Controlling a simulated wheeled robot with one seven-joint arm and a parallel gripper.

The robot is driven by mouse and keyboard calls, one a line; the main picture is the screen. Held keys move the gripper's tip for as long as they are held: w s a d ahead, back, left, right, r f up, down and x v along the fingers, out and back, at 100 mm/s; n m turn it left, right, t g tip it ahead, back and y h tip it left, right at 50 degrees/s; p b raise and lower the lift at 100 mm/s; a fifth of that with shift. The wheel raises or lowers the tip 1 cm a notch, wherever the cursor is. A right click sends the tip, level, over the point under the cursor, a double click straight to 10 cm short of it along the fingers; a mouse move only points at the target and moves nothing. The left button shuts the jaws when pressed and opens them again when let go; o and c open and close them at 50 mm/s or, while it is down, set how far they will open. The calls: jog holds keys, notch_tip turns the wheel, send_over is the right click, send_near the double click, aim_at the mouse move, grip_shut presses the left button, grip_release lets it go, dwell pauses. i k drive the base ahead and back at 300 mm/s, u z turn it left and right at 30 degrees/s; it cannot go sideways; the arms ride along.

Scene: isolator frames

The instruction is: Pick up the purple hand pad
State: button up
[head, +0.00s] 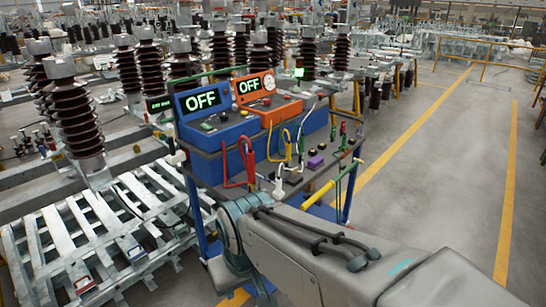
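A small purple block (316,161), which looks like the purple hand pad, lies on the dark top of a blue-framed cart (205,160). It is near the cart's right side, among cables and small dark items. Nothing of mine touches it. My grey arm reaches in from the lower right and bends down in front of the cart, below and left of the pad. My gripper's fingers cannot be seen.
A blue box (213,131) and an orange box (285,106), both reading OFF, stand behind the pad. Red, yellow and white cables and a yellow-green rod (318,194) are close by. Brown ribbed insulators (75,118) and metal frames (100,235) fill the left. Floor is clear at right.

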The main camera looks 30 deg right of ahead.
aim_at(316, 163)
jog(key=u, duration=0.05)
jog(key=k, duration=0.55)
jog(key=z, duration=1.1)
jog(key=i, duration=0.7)
jog(key=z, duration=0.9)
jog(key=i, duration=0.95)
jog(key=u, duration=1)
jog(key=i, duration=0.8)
jog(key=u, duration=0.9)
